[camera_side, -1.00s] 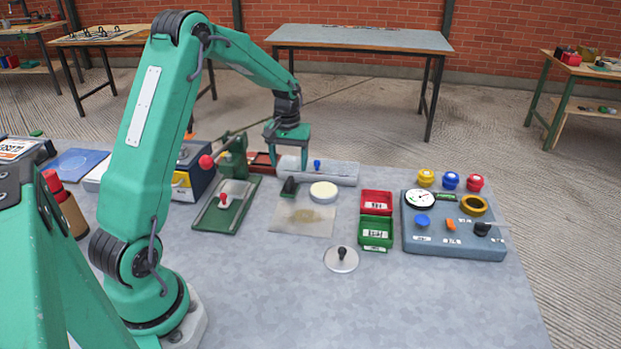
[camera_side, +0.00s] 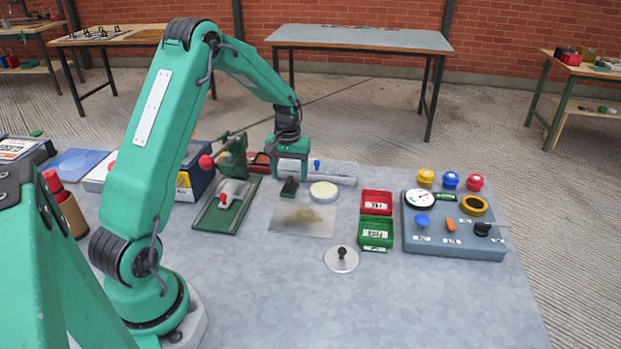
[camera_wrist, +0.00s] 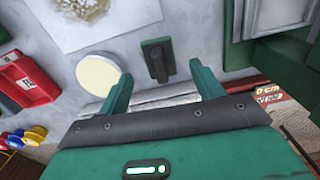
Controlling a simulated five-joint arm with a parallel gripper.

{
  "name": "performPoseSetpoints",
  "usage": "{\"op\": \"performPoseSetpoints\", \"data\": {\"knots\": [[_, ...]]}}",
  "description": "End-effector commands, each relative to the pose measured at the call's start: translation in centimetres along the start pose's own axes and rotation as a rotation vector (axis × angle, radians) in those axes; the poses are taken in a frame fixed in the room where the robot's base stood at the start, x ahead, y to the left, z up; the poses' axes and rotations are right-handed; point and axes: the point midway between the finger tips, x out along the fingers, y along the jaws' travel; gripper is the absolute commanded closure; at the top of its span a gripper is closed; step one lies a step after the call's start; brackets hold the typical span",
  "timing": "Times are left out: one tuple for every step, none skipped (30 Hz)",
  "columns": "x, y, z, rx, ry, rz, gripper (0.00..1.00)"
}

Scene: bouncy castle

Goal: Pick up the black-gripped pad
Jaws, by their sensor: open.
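The black-gripped pad (camera_side: 289,187) is a small dark block near the edge of a stained pale sheet. In the wrist view the pad (camera_wrist: 158,60) is dark green with a black grip on top, and lies ahead of and between my fingertips. My gripper (camera_side: 291,178) is low over the table, just behind and above the pad in the side view. In the wrist view my gripper (camera_wrist: 161,74) is open, with nothing between its fingers. I cannot tell exactly how high the fingertips are above the pad.
A round cream disc (camera_side: 323,191) sits right of the pad. A grey bar (camera_side: 335,174) lies behind. A green press (camera_side: 228,200) stands left. Red (camera_side: 376,198) and green (camera_side: 377,228) bins stand right. A metal disc with black knob (camera_side: 341,259) lies in front, with clear table around.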

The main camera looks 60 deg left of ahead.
Motion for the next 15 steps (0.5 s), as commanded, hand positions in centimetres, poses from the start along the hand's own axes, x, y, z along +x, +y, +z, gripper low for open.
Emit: {"op": "performPoseSetpoints", "data": {"knots": [[0.7, 0.0, 0.1, 0.0, -0.004, -0.001, 0.34], [1.1, 0.0, 0.0, 0.0, -0.004, -0.001, 0.34], [1.6, 0.0, 0.0, 0.0, -0.003, -0.001, 0.34], [1.9, 0.0, 0.0, 0.0, -0.004, -0.001, 0.34], [2.3, 0.0, 0.0, 0.0, -0.004, -0.001, 0.34], [2.7, 0.0, 0.0, 0.0, -0.003, -0.001, 0.34], [3.0, 0.0, 0.0, 0.0, -0.003, -0.001, 0.34], [3.2, 0.0, 0.0, 0.0, -0.003, -0.001, 0.34], [3.5, 0.0, 0.0, 0.0, -0.003, -0.001, 0.34], [3.7, 0.0, 0.0, 0.0, -0.002, -0.001, 0.34], [3.8, 0.0, 0.0, 0.0, -0.002, -0.001, 0.34], [3.9, 0.0, 0.0, 0.0, -0.001, 0.0, 0.34], [3.9, 0.0, 0.0, 0.0, -0.001, 0.0, 0.34], [3.9, 0.0, 0.0, 0.0, -0.001, 0.0, 0.34], [3.9, 0.0, -0.1, 0.0, -0.001, 0.0, 0.34]]}}
